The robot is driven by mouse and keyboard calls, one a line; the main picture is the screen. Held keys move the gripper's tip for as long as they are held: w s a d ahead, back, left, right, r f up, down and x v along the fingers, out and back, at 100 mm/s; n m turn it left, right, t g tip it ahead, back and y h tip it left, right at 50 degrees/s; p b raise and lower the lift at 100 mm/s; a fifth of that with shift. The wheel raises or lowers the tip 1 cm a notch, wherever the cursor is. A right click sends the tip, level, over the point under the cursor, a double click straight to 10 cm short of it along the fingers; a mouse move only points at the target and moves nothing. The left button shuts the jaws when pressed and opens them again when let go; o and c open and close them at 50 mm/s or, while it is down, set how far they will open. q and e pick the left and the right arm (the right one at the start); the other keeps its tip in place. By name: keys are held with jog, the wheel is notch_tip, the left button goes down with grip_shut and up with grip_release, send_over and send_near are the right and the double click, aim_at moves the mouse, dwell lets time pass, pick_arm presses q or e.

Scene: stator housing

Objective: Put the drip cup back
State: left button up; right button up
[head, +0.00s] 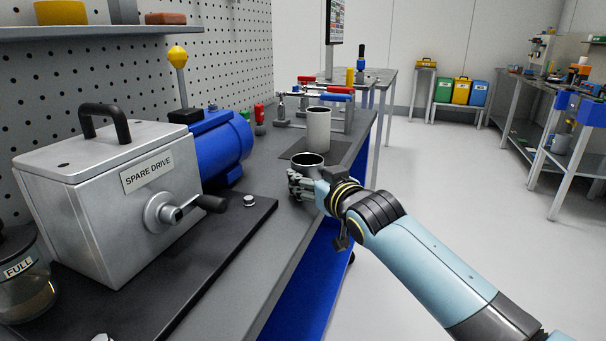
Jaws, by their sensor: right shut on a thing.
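The drip cup appears to be the short round metal cup (307,159) with a dark inside, in the middle of the head view. My right gripper (298,184) is shut on it from the near side, and its fingers and wrist hide the cup's lower part. The cup looks upright at the bench's right edge. I cannot tell whether its bottom touches the bench. My left gripper is not in view.
A pale cylinder (318,130) stands on a dark mat (346,150) just behind the cup. The grey spare drive box (105,205) with its crank and the blue motor (218,145) fill the left. Red-handled clamps (335,93) stand farther back. A glass jar (22,285) is at lower left.

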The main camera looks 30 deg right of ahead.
aim_at(303, 173)
jog(key=w, duration=0.3)
jog(key=shift+w+d, duration=0.15)
jog(key=shift+w, duration=0.2)
jog(key=shift+w+f, duration=0.15)
jog(key=shift+w, duration=0.2)
jog(key=shift+f, duration=0.15)
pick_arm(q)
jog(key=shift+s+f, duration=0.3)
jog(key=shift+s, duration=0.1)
pick_arm(e)
jog(key=shift+s, duration=0.15)
pick_arm(q)
jog(key=shift+b, duration=0.3)
pick_arm(e)
jog(key=shift+f, duration=0.15)
jog(key=o, duration=1.3)
jog(key=shift+c, duration=0.2)
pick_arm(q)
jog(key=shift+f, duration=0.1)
pick_arm(e)
jog(key=shift+f, duration=0.1)
